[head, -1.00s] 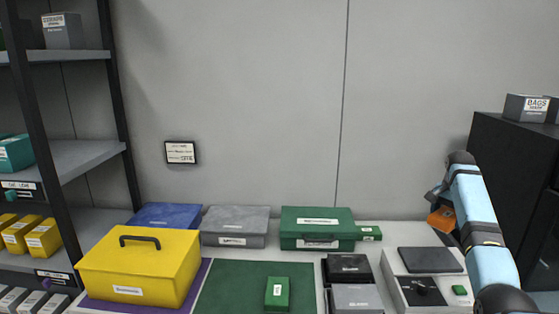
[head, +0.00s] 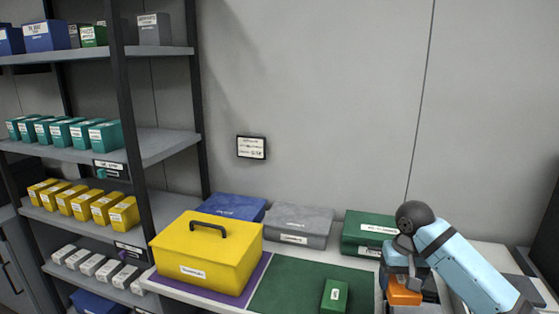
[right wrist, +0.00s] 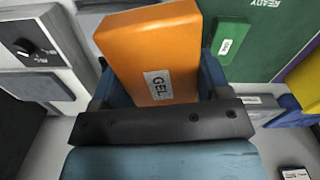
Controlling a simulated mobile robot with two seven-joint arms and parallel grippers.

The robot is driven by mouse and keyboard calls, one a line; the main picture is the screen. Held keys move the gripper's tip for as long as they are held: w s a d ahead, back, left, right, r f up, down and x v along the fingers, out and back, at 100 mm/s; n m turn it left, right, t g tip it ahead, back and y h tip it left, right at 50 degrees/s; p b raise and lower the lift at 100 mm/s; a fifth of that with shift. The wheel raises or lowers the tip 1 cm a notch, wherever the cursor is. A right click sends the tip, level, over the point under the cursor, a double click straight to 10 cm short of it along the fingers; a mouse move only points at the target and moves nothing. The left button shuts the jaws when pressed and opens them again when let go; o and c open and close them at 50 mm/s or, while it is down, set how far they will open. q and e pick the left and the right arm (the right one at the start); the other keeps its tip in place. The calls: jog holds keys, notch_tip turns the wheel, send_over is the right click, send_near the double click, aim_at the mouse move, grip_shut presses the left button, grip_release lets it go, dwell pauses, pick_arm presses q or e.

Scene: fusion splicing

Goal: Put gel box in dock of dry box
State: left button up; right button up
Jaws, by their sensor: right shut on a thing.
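The gel box is an orange block with a white GEL label (right wrist: 152,58) in the right wrist view. My right gripper (right wrist: 158,82) is shut on it, with one blue finger at each side. In the head view the orange gel box (head: 404,291) is at lower right, below my right gripper (head: 405,272), over the right part of the table. I cannot tell from the small labels which thing is the dry box; a lidded yellow box with a dark handle (head: 206,252) stands at the middle left. Its dock is not identifiable. My left gripper is not in view.
A green mat (head: 300,284) bears a small green box (head: 335,296). Blue (head: 234,205), grey (head: 299,222) and green (head: 369,230) cases line the back of the table. A shelf rack (head: 165,146) with boxes stands at left. My right arm hides things at the table's right.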

pick_arm(q)
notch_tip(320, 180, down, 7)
jog(key=b, duration=1.1)
pick_arm(e)
jog(key=s+a+f+n, duration=0.1)
jog(key=s+a+f, duration=0.1)
jog(key=f, duration=0.4)
jog(key=s+a+f, duration=0.1)
jog(key=a+f, duration=0.1)
jog(key=f, duration=0.4)
notch_tip(320, 180, up, 22)
jog(key=p, duration=2.2)
jog(key=shift+s+d+f, duration=0.1)
jog(key=shift+d+f, duration=0.05)
jog(key=shift+f, duration=0.05)
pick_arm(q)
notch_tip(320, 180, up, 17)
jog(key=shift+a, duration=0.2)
pick_arm(e)
jog(key=s+f, duration=0.3)
jog(key=s, duration=0.7)
jog(key=shift+f, duration=0.4)
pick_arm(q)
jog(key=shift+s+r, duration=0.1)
pick_arm(e)
jog(key=shift+s, duration=0.1)
